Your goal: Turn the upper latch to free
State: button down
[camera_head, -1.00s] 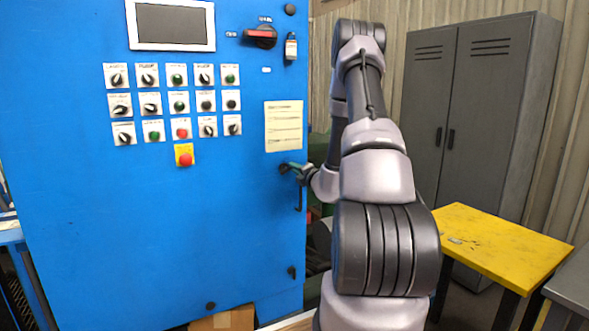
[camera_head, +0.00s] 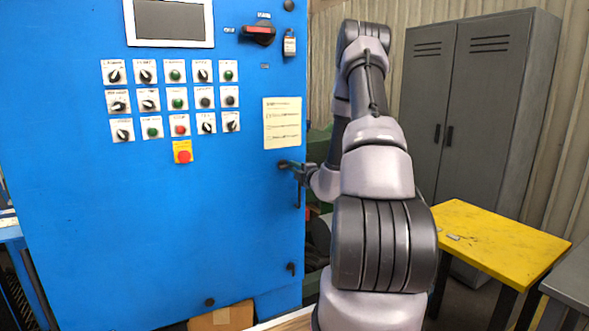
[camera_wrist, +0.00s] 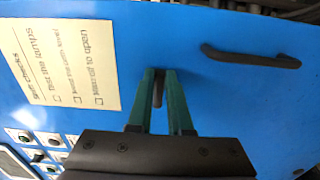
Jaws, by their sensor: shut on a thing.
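The upper latch is a small dark lever (camera_wrist: 158,88) on the blue cabinet door. In the wrist view it lies between the two green fingers of my gripper (camera_wrist: 161,72), and the fingers are shut on it. In the head view my gripper (camera_head: 287,165) is at the right side of the door, below the paper notice, and hides most of the latch. The latch's exact angle is hard to tell. Another small dark latch (camera_head: 291,269) sits lower on the same door edge.
A dark door handle (camera_wrist: 250,57) is close beside my gripper. The paper notice (camera_head: 282,123), a panel of knobs and buttons, and a red rotary switch (camera_head: 259,33) are on the door. A yellow table (camera_head: 500,245) and a grey locker (camera_head: 475,120) stand at right.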

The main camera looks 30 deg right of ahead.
jog(key=c, duration=0.8)
grip_release()
jog(key=shift+c, duration=0.2)
jog(key=s, duration=1)
jog(key=shift+s+d, duration=0.2)
jog(key=shift+s, duration=0.2)
